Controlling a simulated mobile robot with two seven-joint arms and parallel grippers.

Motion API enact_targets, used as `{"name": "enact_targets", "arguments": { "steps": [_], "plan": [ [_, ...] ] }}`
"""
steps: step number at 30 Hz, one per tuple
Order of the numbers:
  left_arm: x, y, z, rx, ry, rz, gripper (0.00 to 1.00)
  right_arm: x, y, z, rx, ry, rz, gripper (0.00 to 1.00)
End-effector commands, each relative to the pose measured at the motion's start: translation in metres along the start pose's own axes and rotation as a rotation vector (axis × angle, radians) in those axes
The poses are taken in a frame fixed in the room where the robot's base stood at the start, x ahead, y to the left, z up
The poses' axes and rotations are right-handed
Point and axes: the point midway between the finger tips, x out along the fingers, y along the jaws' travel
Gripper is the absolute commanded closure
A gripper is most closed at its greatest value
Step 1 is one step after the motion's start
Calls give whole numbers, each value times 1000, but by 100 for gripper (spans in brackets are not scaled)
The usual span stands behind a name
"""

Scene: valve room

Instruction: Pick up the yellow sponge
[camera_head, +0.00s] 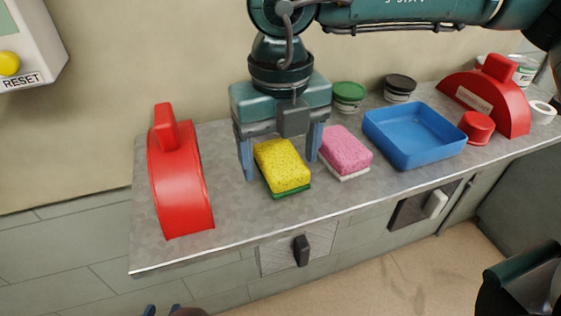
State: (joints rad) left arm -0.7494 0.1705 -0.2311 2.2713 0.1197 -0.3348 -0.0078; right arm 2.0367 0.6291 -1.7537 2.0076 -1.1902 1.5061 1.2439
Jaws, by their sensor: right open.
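The yellow sponge (283,166), with a green underside, lies on the grey metal counter (232,222). My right gripper (280,168) points down over it and is open. One blue finger stands to the left of the sponge and the other to its right. I cannot tell whether either finger touches it. The sponge's far end is close under the gripper body. Of my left gripper (162,309), only blue fingertips show at the bottom edge, below the counter's front.
A pink sponge (345,151) lies just right of the right finger. A blue tray (414,135) stands further right. Red handled objects stand at the left (181,188) and far right (495,97). Green-lidded (349,94) and black-lidded (400,86) tubs stand behind. The counter's front left is bare.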

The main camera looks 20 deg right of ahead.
Motion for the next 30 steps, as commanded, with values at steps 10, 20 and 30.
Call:
{"name": "enact_targets", "arguments": {
  "steps": [10,20,30],
  "plan": [
    [0,0,1,0,-2,0,64,7,0,0,1,0,1,27],
    [0,0,1,-1,-2,0,64,7,0,0,1,-1,1,54],
    [0,0,1,-1,-2,1,64,7,0,0,1,-1,1,72]
  ]
}}
